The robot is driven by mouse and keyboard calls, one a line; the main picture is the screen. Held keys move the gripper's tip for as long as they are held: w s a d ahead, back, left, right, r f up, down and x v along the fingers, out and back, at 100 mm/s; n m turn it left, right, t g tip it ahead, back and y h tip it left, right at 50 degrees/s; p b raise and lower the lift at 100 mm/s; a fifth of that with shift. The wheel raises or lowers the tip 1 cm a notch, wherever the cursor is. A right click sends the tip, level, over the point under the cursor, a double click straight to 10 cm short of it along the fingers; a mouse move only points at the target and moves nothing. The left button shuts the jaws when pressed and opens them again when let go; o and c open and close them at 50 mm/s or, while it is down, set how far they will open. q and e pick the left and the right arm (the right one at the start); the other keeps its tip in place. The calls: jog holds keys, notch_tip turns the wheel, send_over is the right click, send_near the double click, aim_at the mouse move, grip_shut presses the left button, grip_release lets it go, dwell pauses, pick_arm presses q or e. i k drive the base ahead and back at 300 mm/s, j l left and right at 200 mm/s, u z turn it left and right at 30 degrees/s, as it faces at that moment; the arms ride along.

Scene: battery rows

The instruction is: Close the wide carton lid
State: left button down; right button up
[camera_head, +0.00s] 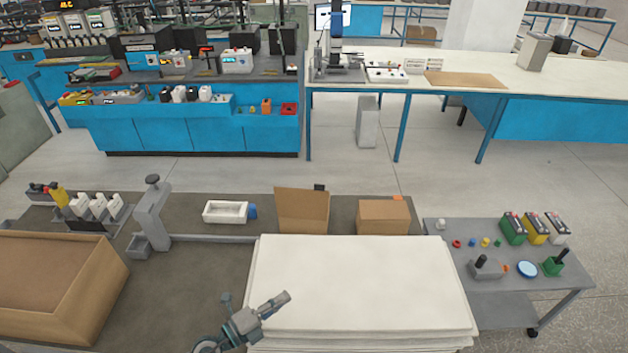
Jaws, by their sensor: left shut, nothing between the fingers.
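A carton (302,212) stands at the back of the near bench, with a brown panel standing up on it like a raised lid. To its right is a smaller, lower carton (384,216) that looks flat-topped and closed. A large tan box (98,305) with a sunken brown top sits at the left edge. I cannot tell for certain which is the wide carton. My left gripper (284,298) is shut and empty at bottom centre, over the left part of the white stack and well in front of the raised-lid carton. My right gripper is not in view.
A stack of white sheets (360,285) fills the bench front centre. A grey post (152,215) and a white tray (225,211) stand left of the cartons. A grey cart (460,262) with batteries is at right.

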aim_at(311, 204)
jog(key=i, duration=0.95)
